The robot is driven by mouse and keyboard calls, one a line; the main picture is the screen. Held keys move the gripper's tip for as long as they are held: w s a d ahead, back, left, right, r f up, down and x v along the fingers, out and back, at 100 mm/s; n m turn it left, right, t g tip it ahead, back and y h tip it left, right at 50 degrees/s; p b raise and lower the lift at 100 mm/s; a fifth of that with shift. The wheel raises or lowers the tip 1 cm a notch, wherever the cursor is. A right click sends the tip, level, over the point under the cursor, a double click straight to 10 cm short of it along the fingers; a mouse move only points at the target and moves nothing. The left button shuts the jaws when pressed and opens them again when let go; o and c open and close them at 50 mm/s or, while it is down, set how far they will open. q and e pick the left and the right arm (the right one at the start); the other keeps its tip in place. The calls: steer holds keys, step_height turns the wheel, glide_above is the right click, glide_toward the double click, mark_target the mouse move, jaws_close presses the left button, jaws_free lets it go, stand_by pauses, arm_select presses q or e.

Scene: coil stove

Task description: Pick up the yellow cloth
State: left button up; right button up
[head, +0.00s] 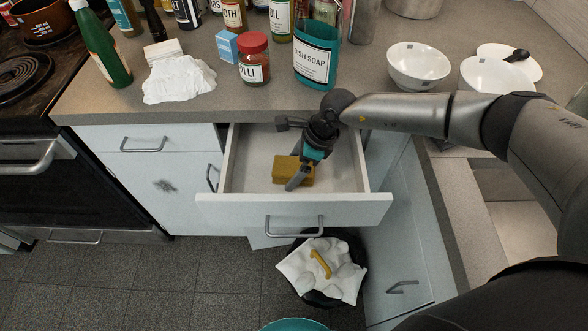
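The yellow cloth (284,168) shows as a mustard-yellow, block-like folded shape on the floor of the open drawer (345,176). My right gripper (297,182) reaches down into the drawer from the right. Its fingers overlap the right part of the cloth in the head view and hide some of it. I cannot tell whether the fingers touch the cloth or how far apart they are. My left gripper is not in view.
Bottles, a red-lidded jar (254,62) and a crumpled white cloth (178,80) stand or lie on the counter above. Bowls (418,65) sit at right. A filled bin (340,275) stands below.

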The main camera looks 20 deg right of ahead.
mark_target(294, 166)
steer(key=c, duration=1.1)
steer(key=shift+r, duration=0.1)
steer(key=shift+r, duration=0.2)
step_height(294, 166, up, 20)
steer(key=p, duration=0.3)
steer(key=o, duration=0.8)
steer(key=shift+f, duration=0.1)
steer(key=c, duration=0.6)
